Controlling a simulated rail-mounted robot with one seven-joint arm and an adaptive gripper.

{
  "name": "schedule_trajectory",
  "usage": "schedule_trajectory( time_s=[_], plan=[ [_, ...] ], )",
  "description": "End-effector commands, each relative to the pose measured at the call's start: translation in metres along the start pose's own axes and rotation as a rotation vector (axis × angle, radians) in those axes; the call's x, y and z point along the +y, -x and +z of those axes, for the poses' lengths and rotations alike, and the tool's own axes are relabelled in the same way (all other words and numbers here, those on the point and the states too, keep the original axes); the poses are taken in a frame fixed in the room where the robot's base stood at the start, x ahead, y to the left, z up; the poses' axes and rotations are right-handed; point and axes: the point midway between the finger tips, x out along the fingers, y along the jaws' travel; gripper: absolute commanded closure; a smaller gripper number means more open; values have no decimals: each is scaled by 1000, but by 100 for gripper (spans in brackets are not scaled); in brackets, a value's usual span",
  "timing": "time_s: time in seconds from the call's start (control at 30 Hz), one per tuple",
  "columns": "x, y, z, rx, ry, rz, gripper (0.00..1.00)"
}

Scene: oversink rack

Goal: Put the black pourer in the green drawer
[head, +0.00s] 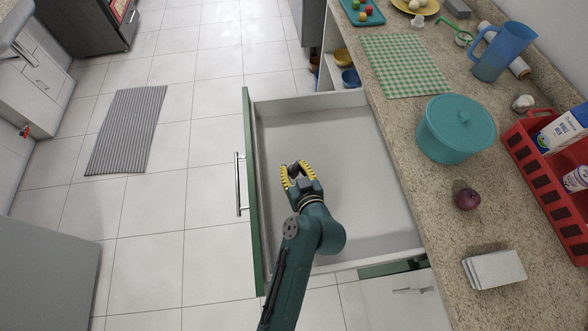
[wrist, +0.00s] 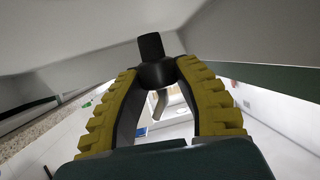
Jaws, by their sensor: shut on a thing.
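The green drawer (head: 247,170) is pulled open, with a pale, empty inside and a metal bar handle on its green front. My gripper (head: 294,168) is over the drawer's opening, near the front panel. Its yellow fingers are shut on the black pourer (wrist: 155,65), which shows between the fingertips in the wrist view. In the head view the pourer is a small dark shape at the fingertips, mostly hidden. I cannot tell how high it is above the drawer floor.
The granite counter (head: 420,200) runs along the right of the drawer. The tiled floor at left is open around a grey striped mat (head: 127,130).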

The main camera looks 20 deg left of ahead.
Motion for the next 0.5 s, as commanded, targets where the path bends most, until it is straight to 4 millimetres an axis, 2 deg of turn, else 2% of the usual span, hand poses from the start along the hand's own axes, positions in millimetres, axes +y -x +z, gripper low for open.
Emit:
schedule_trajectory(
  time_s=[0.13,0.5],
  plan=[
    [0,1,-3,3,2,1,88],
    [0,-4,9,2,1,1,88]
  ],
)
